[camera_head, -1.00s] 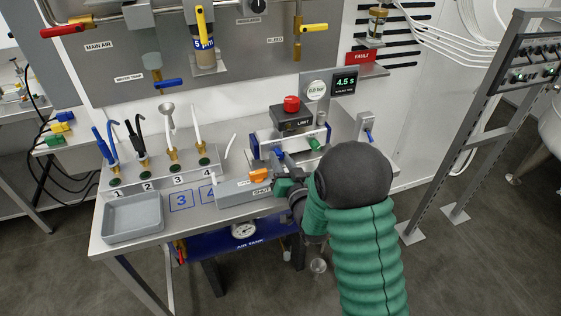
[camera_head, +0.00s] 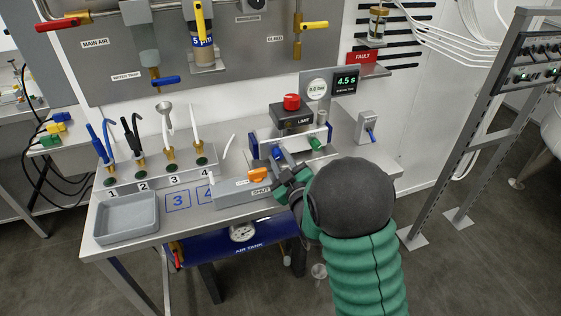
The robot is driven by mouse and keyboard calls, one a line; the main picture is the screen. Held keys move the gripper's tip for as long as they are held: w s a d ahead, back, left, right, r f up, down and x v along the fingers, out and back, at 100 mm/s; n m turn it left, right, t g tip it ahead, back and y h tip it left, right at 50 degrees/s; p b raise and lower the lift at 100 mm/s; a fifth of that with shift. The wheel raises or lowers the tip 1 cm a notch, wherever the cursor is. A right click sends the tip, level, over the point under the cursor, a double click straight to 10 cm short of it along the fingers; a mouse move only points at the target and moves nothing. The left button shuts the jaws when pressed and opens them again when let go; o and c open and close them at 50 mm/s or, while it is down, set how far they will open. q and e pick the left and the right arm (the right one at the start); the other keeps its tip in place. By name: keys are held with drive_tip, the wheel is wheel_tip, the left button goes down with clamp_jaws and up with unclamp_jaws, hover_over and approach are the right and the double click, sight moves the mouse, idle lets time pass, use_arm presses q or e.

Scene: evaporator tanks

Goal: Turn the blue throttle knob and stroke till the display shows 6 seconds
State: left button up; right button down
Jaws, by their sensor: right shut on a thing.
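The display (camera_head: 346,82) on the back of the bench reads 4.5 s. The blue throttle knob (camera_head: 277,153) is on the front of the silver cylinder unit, below the black LIMIT block (camera_head: 292,117) with its red button. An orange lever (camera_head: 258,175) sits on the grey SHUT block just left of the gripper. My left gripper is out of view.
A green knob (camera_head: 316,144) is on the cylinder's right end. A blue-tipped switch box (camera_head: 366,128) stands at right. A grey tray (camera_head: 127,237) and several hoses in numbered sockets occupy the bench's left.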

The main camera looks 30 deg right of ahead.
drive_tip(key=shift+f+n, duration=0.1)
drive_tip(key=shift+n, duration=0.5)
drive_tip(key=c, duration=1.1)
unclamp_jaws()
